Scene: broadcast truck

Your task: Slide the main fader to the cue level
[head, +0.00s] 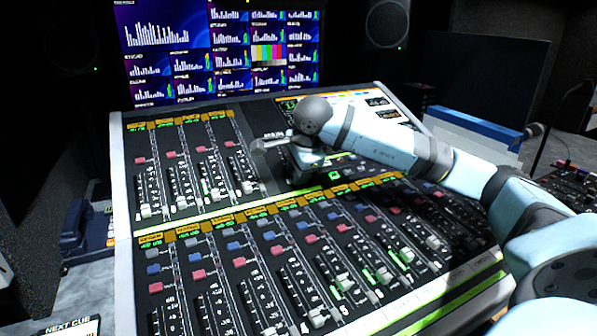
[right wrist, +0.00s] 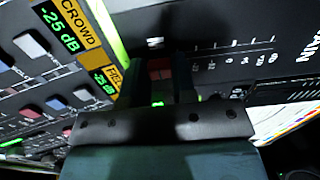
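The sloped mixing console (head: 122,200) fills the middle of the head view. My right gripper (head: 268,147) is over its upper middle, beside the upper fader bank. In the right wrist view, the fingers of my right gripper (right wrist: 159,82) reach down to the panel with a narrow gap between them. A dark red piece (right wrist: 160,68) shows in that gap; I cannot tell whether the fingers touch it. A row of scale marks (right wrist: 240,57) runs right from there, towards a partly cut-off "MAIN" label (right wrist: 307,58). The main fader's knob cannot be made out clearly. My left gripper is not in view.
Upper channel faders (head: 205,185) lie left of the gripper, and a lower bank (head: 290,290) lies in front. The "CROWD" label (right wrist: 80,22) and coloured buttons are close by. Monitor screens (head: 220,45) stand behind. A blue-edged box (head: 475,125) is at right.

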